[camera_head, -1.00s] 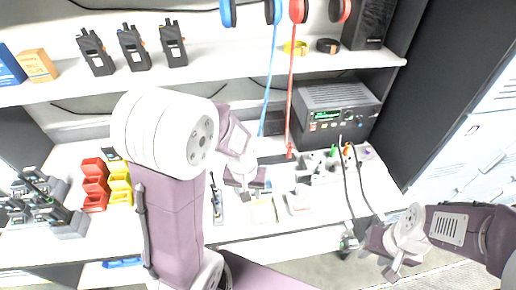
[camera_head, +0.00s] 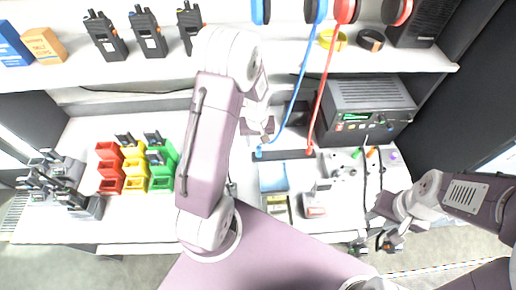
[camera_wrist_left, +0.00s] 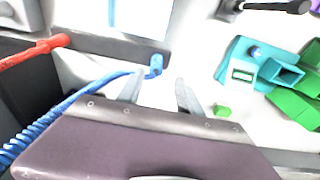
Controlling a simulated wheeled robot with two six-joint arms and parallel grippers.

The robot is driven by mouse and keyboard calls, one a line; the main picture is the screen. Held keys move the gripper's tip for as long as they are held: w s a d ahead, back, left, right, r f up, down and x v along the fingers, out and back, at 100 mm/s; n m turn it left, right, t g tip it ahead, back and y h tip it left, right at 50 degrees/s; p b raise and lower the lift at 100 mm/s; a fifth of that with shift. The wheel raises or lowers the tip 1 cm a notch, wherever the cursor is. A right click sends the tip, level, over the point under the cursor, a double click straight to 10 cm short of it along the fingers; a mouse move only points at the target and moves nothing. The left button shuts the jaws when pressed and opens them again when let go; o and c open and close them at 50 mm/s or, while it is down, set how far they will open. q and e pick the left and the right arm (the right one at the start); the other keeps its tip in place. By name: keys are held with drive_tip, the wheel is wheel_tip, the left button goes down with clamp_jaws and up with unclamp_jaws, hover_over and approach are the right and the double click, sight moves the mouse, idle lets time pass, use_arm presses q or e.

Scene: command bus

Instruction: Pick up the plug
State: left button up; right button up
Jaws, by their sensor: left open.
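The blue plug (camera_head: 259,152) is on the end of the blue cable, at the left end of a dark strip on the worktop. In the left wrist view the blue plug (camera_wrist_left: 156,66) stands just beyond my left fingertips. A red plug (camera_head: 309,151) on the red cable is at the strip's other end; it also shows in the left wrist view (camera_wrist_left: 58,41). My left gripper (camera_head: 266,136) is open and empty, close above the blue plug; the wrist view shows its spread fingers (camera_wrist_left: 158,86). My right gripper (camera_head: 388,240) hangs near the front edge at right; its jaws are unclear.
A dark strip (camera_head: 283,155) lies between the plugs. Behind it stands a radio unit (camera_head: 370,105). Headsets (camera_head: 318,10) hang above the shelf. Red, yellow and green bins (camera_head: 133,167) are at left. A blue-topped box (camera_head: 272,176) is in front of the strip. Black cables hang at right.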

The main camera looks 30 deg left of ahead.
sight(259, 148)
use_arm(q)
drive_tip(key=shift+w+a+f, duration=0.1)
drive_tip(key=shift+w+f, duration=0.45)
drive_tip(key=shift+f, duration=0.1)
drive_tip(key=f, duration=0.4)
drive_tip(key=shift+s+d, duration=0.1)
drive_tip(key=shift+d, duration=0.15)
drive_tip(key=shift+w+a+f, duration=0.1)
drive_tip(key=shift+w+f, duration=0.1)
drive_tip(key=shift+f, duration=0.2)
drive_tip(key=shift+r, duration=0.1)
clamp_jaws()
